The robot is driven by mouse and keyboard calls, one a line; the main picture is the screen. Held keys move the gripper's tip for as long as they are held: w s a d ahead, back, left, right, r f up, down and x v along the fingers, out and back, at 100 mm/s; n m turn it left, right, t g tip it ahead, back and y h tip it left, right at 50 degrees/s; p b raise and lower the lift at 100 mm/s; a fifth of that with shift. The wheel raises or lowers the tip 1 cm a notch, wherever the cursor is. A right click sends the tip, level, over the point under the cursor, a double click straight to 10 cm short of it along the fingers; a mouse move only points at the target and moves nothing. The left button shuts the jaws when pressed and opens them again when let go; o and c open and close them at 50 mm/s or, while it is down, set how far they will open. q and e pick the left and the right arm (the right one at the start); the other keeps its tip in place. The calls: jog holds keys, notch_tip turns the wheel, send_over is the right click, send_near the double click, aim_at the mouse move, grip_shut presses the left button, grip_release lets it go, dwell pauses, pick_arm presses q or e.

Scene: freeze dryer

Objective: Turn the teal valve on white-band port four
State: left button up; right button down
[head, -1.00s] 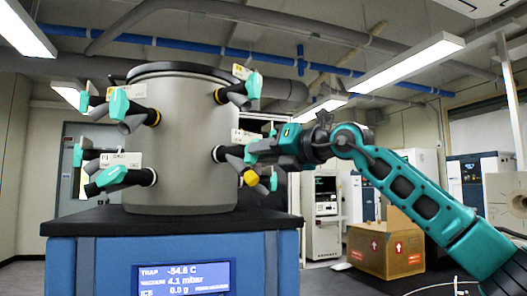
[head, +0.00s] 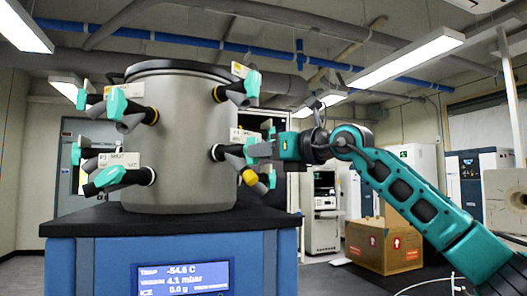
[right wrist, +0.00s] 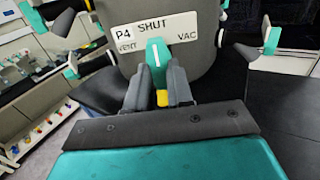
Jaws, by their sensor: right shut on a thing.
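The manifold drum (head: 180,140) is a grey cylinder with several black ports and teal valves. My right gripper (head: 257,150) is at the drum's lower right port. In the right wrist view, my right gripper (right wrist: 160,92) is shut on a teal valve (right wrist: 156,52), with a finger on each side. The valve's white line points nearly straight up, toward the word SHUT on the white label (right wrist: 152,32). That label reads P4, with VENT at left and VAC at right. The band of this port is hidden. My left gripper is not in view.
Other teal valves (head: 118,103) stick out on the drum's left side. A valve (head: 253,84) sits above my right gripper. The drum stands on a blue cabinet with a display (head: 183,279). A cardboard box (head: 385,245) stands on the floor at right.

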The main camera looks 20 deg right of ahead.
jog(key=c, duration=1)
grip_release()
jog(key=b+v, duration=0.3)
jog(key=v, duration=0.9)
jog(key=shift+s+d, duration=0.2)
jog(key=shift+s, duration=0.2)
